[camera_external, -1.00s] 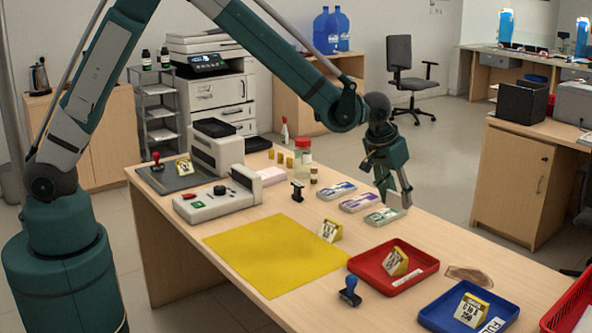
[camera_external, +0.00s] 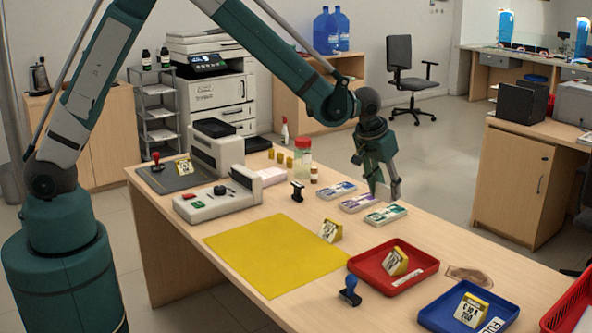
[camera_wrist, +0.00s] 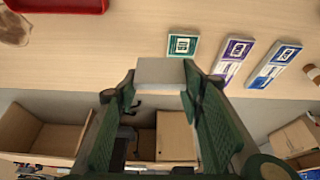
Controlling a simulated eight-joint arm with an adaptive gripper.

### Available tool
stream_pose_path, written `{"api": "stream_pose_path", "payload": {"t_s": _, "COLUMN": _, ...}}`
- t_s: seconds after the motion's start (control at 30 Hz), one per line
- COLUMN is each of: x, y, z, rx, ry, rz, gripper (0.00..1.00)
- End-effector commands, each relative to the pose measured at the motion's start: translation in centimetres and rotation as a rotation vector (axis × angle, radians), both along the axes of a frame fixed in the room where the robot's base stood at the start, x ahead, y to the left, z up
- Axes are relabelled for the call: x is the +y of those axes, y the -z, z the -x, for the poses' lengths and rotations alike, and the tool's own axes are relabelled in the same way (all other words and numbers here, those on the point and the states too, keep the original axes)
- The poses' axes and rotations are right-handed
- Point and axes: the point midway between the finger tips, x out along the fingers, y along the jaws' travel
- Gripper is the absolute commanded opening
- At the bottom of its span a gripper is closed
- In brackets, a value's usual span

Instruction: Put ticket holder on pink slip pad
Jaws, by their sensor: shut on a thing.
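My gripper (camera_external: 384,188) is shut on a pale grey block (camera_wrist: 161,71), held above the counter's far edge beside the purple and green pads. The block spans the fingertips in the wrist view; its printed side, if any, is hidden. Yellow wedge-shaped ticket holders with printed numbers stand on the dark mat (camera_external: 184,167), on the bare counter beside the yellow sheet (camera_external: 329,231), in the red tray (camera_external: 394,262) and in the blue tray (camera_external: 471,309). A pale pink pad (camera_external: 271,176) lies beside the beige machines, left of my gripper.
Blue (camera_external: 336,190), purple (camera_external: 357,203) and green (camera_external: 385,215) pads lie in a row near my gripper. The yellow sheet (camera_external: 275,255) is bare.

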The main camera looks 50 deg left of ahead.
Motion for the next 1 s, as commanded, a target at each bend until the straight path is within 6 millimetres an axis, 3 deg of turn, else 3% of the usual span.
{"api": "stream_pose_path", "payload": {"t_s": 0.5, "x": 16.7, "y": -1.1, "z": -0.9, "rx": 0.002, "ry": -0.224, "rz": 0.001, "gripper": 0.26}}
{"api": "stream_pose_path", "payload": {"t_s": 1.0, "x": 32.4, "y": -2.1, "z": 1.2, "rx": 0.001, "ry": -0.443, "rz": 0.001, "gripper": 0.26}}
